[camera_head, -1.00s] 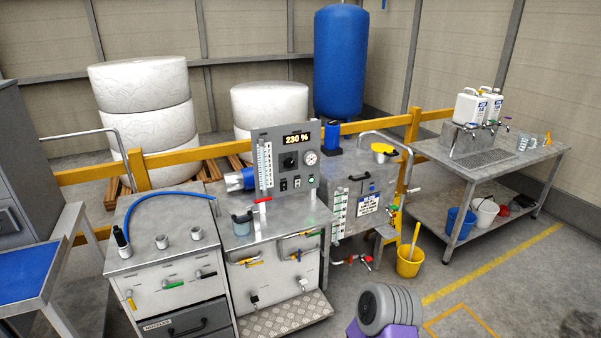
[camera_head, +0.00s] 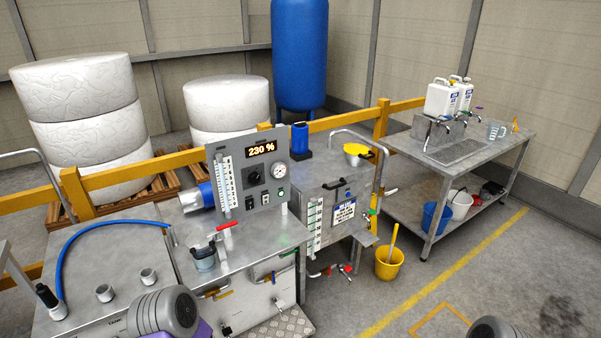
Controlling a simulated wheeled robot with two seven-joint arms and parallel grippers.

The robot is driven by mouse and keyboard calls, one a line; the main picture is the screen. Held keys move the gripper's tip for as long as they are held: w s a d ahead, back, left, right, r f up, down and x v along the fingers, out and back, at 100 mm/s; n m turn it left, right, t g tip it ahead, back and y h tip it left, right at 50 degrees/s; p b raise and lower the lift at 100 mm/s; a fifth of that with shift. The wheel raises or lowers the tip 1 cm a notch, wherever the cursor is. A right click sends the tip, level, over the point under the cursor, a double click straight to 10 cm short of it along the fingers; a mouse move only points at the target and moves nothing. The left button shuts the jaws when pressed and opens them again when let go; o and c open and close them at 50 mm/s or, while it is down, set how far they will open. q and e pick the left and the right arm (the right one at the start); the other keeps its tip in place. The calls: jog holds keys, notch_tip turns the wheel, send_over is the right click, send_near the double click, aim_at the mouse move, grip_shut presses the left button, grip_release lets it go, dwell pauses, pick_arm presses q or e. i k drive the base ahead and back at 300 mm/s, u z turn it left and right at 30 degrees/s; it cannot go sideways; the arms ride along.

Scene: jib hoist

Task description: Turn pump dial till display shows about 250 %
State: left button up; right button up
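The pump panel is an upright grey board (camera_head: 236,160) on the steel bench. Its display (camera_head: 261,149) reads 230 % in orange digits. Below the display is the black pump dial (camera_head: 254,175); its exact pointer angle is too small to read. Neither gripper shows. Grey rounded parts of my arms come in at the bottom edge, left of centre and right of centre, well apart from the dial.
A round gauge (camera_head: 281,169) sits right of the dial, with small switches (camera_head: 257,200) below. A red-handled valve (camera_head: 224,228) and a small grey pot (camera_head: 203,258) stand before the panel. A blue hose (camera_head: 90,228) curves over the left bench.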

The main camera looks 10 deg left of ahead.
aim_at(254, 178)
jog(key=i, duration=0.9)
jog(key=u, duration=0.45)
